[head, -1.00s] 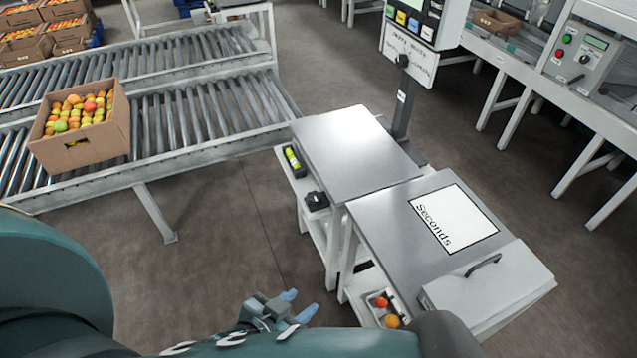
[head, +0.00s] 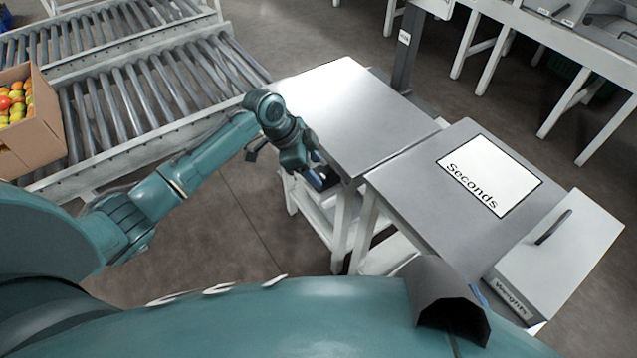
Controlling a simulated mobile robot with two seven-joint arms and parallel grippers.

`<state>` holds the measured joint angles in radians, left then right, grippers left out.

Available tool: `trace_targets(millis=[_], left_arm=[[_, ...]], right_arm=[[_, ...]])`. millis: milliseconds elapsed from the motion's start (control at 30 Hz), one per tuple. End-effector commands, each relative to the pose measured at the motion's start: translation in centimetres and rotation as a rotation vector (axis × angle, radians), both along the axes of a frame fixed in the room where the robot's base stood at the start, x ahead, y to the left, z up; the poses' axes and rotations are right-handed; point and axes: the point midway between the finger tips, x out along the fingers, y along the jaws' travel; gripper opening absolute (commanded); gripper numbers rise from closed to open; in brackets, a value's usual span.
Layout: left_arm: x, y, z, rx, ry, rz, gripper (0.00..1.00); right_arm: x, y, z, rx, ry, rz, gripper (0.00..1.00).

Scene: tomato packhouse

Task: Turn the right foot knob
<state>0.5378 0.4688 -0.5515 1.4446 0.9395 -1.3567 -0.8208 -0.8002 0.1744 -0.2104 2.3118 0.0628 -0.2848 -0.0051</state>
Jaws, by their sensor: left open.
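My left gripper (head: 318,178) is open at the front left edge of the grey steel platform (head: 345,105), with its blue fingertips pointing down and to the right. It is where the black foot knob stood in the earlier picture, on the shelf under the platform's edge. The gripper and wrist now hide that spot, so I cannot make out the knob or tell whether the fingers touch it. My right gripper is not in view.
A second steel table with a "Seconds" sheet (head: 488,174) stands to the right, with a light grey "Weights" box (head: 560,258) on it. A roller conveyor (head: 150,95) with a carton of tomatoes (head: 38,130) is at the left. Open floor lies between.

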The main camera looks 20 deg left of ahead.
Motion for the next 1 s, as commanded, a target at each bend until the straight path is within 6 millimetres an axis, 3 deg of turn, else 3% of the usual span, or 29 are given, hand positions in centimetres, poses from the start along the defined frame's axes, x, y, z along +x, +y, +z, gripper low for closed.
trace_targets(millis=[33,200,400,567,1000], left_arm=[[1.4,1.3,0.6,0.021,0.007,-0.044,0.52],[3.0,3.8,4.2,0.044,0.048,-0.173,0.52],[3.3,4.7,5.8,0.045,0.064,-0.228,0.52],[3.4,3.9,3.9,0.043,0.067,-0.228,0.52],[3.8,0.5,-4.2,0.044,0.065,-0.226,0.52]], right_arm=[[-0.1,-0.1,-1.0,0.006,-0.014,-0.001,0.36],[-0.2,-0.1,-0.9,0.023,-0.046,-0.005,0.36],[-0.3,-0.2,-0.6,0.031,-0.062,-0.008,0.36],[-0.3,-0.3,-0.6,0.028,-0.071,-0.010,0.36],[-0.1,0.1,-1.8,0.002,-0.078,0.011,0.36]])
